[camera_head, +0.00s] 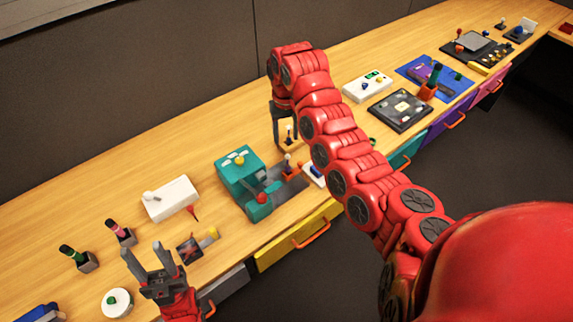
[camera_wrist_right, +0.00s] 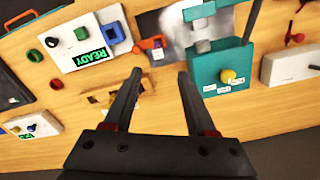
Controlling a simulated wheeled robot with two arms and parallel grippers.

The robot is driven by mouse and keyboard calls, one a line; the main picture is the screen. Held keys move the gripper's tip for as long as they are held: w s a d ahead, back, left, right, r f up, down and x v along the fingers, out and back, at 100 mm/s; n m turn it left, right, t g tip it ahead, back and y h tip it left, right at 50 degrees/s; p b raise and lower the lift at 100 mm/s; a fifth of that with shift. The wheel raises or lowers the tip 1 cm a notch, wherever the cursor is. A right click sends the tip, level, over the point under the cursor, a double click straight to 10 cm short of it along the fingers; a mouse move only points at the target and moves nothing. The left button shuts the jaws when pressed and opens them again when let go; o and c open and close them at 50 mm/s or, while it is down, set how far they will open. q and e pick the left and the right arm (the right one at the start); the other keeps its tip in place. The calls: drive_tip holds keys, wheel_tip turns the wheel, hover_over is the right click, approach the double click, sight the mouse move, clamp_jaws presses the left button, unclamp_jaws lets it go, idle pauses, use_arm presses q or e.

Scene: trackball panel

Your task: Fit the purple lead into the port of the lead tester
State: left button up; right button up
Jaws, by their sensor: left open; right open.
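I cannot make out a purple lead with certainty. A purple piece (camera_head: 425,72) lies on a blue mat at the far right, too small to identify. No unit is clearly marked as the lead tester. A white panel with a green READY display (camera_wrist_right: 92,57) shows in the right wrist view, and is partly hidden by my right arm in the head view (camera_head: 311,174). My right gripper (camera_head: 284,136) is open and empty, pointing down over a small wooden stand (camera_wrist_right: 104,99). My left gripper (camera_head: 150,254) is open and empty near the front left edge.
A teal machine (camera_head: 238,168) stands mid-bench beside a grey plate (camera_head: 290,187). A dark square panel (camera_head: 400,110) lies right of my right arm. The back left bench is clear.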

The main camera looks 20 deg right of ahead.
drive_tip(key=b, duration=0.1)
hover_over(288, 167)
drive_tip(key=f, duration=0.4)
drive_tip(key=w+f, duration=0.1)
drive_tip(key=f, duration=0.2)
drive_tip(key=shift+a, duration=0.3)
drive_tip(key=shift+s+d+f+p, duration=0.1)
drive_tip(key=shift+d+f+p, duration=0.05)
drive_tip(key=shift+f+p, duration=0.55)
drive_tip(key=shift+s+f, duration=0.1)
drive_tip(key=shift+f, duration=0.45)
wheel_tip(288, 167, down, 4)
drive_tip(key=p, duration=0.2)
drive_tip(key=shift+s+d+p, duration=0.1)
drive_tip(key=shift+p, duration=0.2)
drive_tip(key=shift+f, duration=0.5)
clamp_jaws()
